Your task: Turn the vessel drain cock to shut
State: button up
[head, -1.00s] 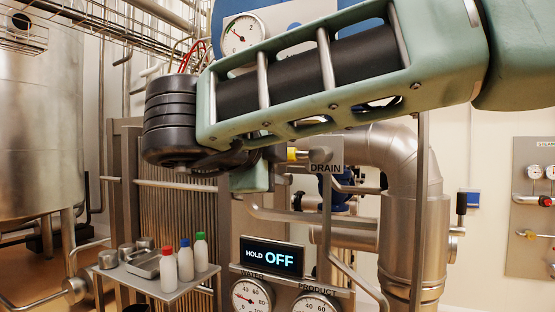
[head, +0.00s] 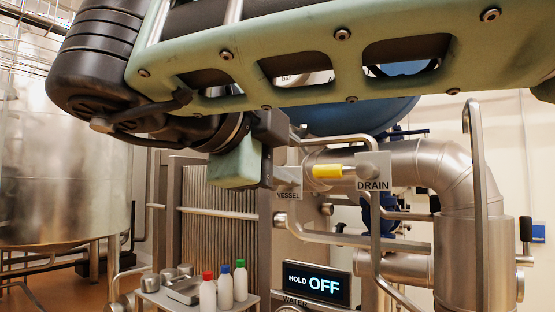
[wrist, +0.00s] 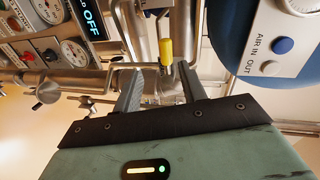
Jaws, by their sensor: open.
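The drain cock has a yellow handle (head: 335,171) that lies level, pointing left from its pivot at the plate marked DRAIN (head: 373,186). A plate marked VESSEL (head: 288,195) is partly hidden beside my gripper. My gripper (head: 288,158) is just left of the handle's free end, its fingers partly hidden in the head view. In the wrist view the two fingers (wrist: 160,76) are apart and empty. The yellow handle (wrist: 166,50) shows just past the fingertips, nearer the right finger. I cannot tell whether either finger touches it.
Steel pipes (head: 400,165) and a bent rail (head: 480,180) stand around the cock. A display reading HOLD OFF (head: 310,284) is below. A small shelf (head: 205,307) holds several bottles and metal pots.

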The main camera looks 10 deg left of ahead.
jog(key=v, duration=0.5)
jog(key=shift+s+a+b, duration=0.1)
jog(key=shift+s+b, duration=0.15)
jog(key=shift+b, duration=0.1)
dwell(0.3)
